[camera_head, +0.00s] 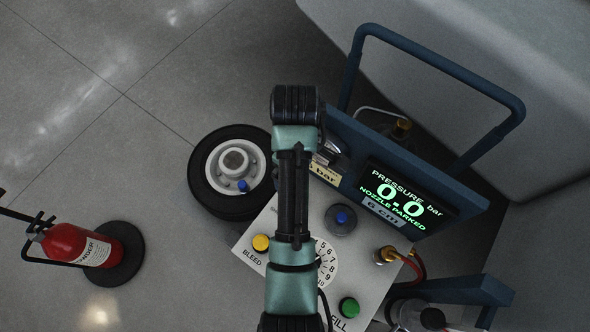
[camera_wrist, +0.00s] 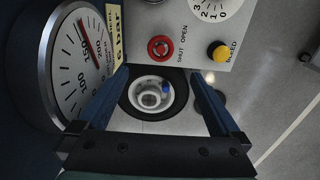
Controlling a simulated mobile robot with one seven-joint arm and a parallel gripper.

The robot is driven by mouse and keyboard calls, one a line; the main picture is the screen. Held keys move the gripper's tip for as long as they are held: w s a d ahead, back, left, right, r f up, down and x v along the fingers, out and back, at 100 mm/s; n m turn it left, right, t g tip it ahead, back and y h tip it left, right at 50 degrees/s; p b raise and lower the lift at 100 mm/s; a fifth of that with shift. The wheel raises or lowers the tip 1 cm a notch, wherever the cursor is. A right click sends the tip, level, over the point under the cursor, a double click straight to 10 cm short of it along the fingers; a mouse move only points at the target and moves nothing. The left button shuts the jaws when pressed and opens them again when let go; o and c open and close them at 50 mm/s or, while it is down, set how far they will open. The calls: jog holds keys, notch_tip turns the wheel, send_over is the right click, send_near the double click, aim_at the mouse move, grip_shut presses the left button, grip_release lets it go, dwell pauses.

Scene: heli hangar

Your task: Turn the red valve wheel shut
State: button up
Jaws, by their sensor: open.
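The wheel lies beyond the fingertips, near the middle of the gap in the picture, and no contact shows. In the head view my arm covers the wheel, and my gripper cannot be made out clearly there.
The panel carries a yellow BLEED button (camera_head: 260,242), a green FILL button (camera_head: 349,307), a blue knob (camera_head: 342,217) and a dial. A screen (camera_head: 405,202) reads 0.0 bar, NOZZLE PARKED. A round gauge (camera_wrist: 80,55), tyre (camera_head: 205,195), blue handle (camera_head: 440,55) and extinguisher (camera_head: 75,245) are around.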

notch_tip(320, 180, down, 13)
jog(key=shift+r, duration=0.15)
dwell(0.4)
jog(key=c, duration=1.4)
